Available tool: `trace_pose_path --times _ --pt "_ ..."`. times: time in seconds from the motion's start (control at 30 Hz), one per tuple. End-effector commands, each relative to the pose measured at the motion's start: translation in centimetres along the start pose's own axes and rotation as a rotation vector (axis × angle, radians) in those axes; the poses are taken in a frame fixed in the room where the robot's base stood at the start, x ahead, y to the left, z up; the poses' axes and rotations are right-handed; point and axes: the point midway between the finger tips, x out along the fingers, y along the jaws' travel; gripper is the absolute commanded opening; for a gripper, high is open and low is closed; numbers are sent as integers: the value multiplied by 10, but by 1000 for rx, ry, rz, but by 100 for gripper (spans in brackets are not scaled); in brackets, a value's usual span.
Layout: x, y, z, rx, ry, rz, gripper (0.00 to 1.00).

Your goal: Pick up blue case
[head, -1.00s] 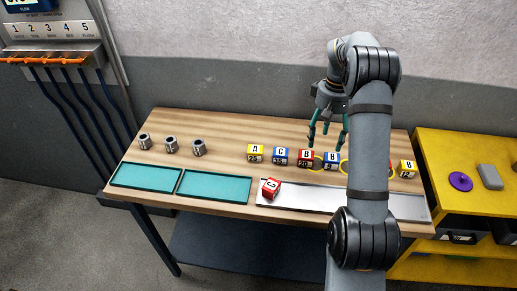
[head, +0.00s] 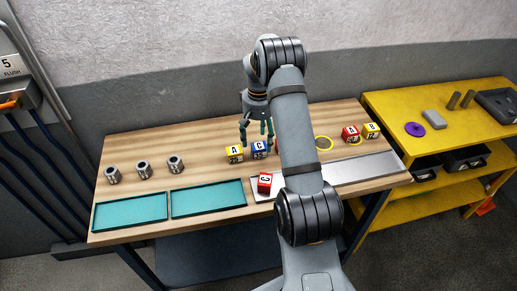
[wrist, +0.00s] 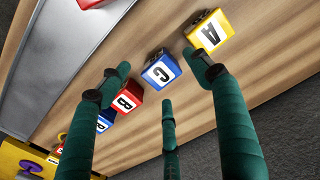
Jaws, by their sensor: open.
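A blue case (head: 259,149) marked C stands on the wooden table, between a yellow case (head: 235,153) marked A and a red case (wrist: 127,103) marked B. The blue C case also shows in the wrist view (wrist: 160,70). A second blue case (wrist: 104,121), marked B, shows beyond the red one in the wrist view; my arm hides it in the head view. My gripper (head: 256,138) is open and empty, its fingers spread above and around the blue C case. I cannot tell whether they touch it.
A red case (head: 265,183) rests on the long metal tray (head: 355,168). Another red case (head: 350,133) and a yellow case (head: 371,130) stand right of my arm. Metal cylinders (head: 144,167) and teal trays (head: 130,211) lie left. A yellow shelf (head: 385,102) stands right.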

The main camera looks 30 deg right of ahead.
Motion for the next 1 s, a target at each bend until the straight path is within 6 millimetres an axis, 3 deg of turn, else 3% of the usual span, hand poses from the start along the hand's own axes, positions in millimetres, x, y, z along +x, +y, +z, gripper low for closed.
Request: trace_pose_path --times 0.17,0.5,0.77,1.0 --pt "11 2 0 -1 -4 0 64" --pt "53 4 -3 0 -2 0 64" --pt "57 5 -4 -1 1 0 64" --pt "57 5 -4 -1 1 0 50"
